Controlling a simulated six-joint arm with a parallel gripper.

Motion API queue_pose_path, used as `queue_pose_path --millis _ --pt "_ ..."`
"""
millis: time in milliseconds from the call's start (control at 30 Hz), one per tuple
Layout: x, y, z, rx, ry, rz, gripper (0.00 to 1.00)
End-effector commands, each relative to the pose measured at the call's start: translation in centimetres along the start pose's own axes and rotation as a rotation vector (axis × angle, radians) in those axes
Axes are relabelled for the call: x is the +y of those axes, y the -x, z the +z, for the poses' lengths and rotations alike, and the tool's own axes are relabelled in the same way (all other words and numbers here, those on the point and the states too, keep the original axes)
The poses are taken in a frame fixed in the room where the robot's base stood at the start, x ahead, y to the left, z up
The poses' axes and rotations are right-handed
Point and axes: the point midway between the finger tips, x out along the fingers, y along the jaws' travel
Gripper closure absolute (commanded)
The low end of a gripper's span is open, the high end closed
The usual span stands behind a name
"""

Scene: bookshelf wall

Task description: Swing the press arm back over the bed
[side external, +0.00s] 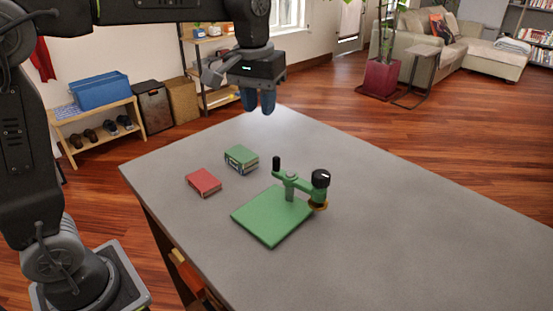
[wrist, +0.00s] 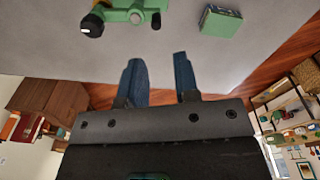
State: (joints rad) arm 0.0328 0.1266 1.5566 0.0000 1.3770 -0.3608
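The press has a flat green bed (side external: 268,220) lying on the grey table, with a post near its far right edge. Its green press arm (side external: 304,186) is swung out, so the head with a black knob (side external: 320,178) and a yellow-orange ring sits beside the bed's right corner. An upright black handle (side external: 277,164) stands at the arm's other end. My gripper (side external: 259,106) hangs empty, high above the table's far end, apart from the press. In the wrist view its blue fingers (wrist: 160,70) have a gap between them. The press arm (wrist: 127,15) shows at that view's top edge.
A red book (side external: 204,182) and a green book-like block (side external: 241,158) lie left of the press. The grey table (side external: 400,230) is clear on the right. A bench with a blue bin (side external: 101,91) and a shelf stand beyond the table.

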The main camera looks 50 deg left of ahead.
Motion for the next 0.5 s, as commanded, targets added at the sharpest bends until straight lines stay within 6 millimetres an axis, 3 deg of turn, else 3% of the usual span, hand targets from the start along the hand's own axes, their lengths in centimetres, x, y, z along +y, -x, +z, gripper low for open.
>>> queue_pose_path --millis 100,200,367,500 --pt "1.1 -1.1 -2.3 -0.049 0.038 -0.019 0.71" --pt "1.5 -1.5 -3.2 -0.069 0.059 -0.028 0.71" --pt "1.7 -2.3 -3.5 -0.08 0.067 -0.033 0.71" --pt "1.6 -4.2 -3.4 -0.08 0.067 -0.033 0.71"
